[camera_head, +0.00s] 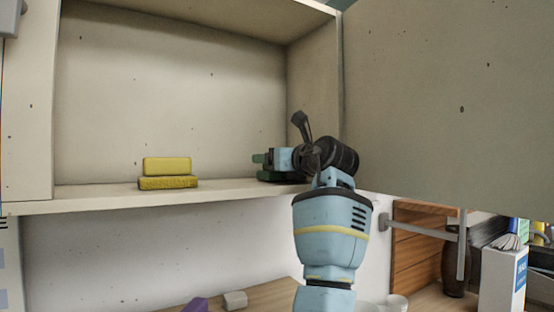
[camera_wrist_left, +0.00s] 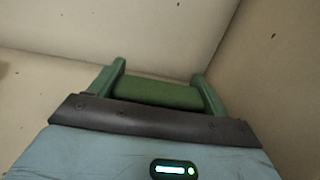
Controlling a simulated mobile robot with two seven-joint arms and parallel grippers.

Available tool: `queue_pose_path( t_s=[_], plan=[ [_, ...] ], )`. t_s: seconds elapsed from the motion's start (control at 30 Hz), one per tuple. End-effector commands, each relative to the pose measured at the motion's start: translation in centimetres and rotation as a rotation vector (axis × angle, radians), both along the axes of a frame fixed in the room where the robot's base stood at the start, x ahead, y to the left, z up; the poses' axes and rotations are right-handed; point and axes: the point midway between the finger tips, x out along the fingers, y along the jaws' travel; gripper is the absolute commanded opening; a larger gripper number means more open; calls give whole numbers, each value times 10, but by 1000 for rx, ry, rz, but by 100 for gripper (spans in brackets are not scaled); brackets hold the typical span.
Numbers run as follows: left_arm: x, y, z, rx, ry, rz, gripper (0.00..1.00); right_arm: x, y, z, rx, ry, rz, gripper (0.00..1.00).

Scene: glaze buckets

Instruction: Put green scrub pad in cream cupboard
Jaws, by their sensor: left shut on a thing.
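The green scrub pad (camera_wrist_left: 158,94) is between the two green fingers of my left gripper (camera_wrist_left: 158,84) in the left wrist view, and the gripper is shut on it. In the head view my left gripper (camera_head: 262,159) is inside the cream cupboard (camera_head: 170,85), near its right wall and low over the shelf. A dark green piece (camera_head: 280,176) shows under the gripper at shelf level; I cannot tell whether it is the held pad or a separate thing. My arm and wrist hide part of this corner. My right gripper is not in view.
Two yellow sponges (camera_head: 167,167) lie stacked on the cupboard shelf (camera_head: 225,192), left of my gripper. Shelf room between them is clear. The open cupboard door (camera_head: 450,110) stands at the right. Below are a counter, a purple block (camera_head: 195,304) and a white box (camera_head: 502,283).

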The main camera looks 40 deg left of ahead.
Motion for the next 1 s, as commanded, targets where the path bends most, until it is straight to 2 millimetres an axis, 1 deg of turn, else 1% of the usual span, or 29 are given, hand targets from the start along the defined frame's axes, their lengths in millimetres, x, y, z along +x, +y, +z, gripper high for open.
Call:
queue_pose_path(
  t_s=[0.07,0.1,0.23,0.27,0.53,0.63,0.77,1.0],
  plan=[
    [0,0,-3,0,1,1,53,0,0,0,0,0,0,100],
    [0,0,-3,-1,1,1,79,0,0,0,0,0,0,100],
    [0,0,-3,-1,1,0,96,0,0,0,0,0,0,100],
    [0,0,-3,-1,1,1,99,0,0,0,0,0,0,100],
    [0,0,-2,-1,0,0,99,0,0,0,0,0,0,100],
    [0,-1,2,0,-1,-1,99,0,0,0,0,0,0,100],
    [-4,-18,1,1,0,-2,99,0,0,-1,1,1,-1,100],
    [-18,-65,1,1,0,-3,99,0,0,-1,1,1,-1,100]
  ],
)
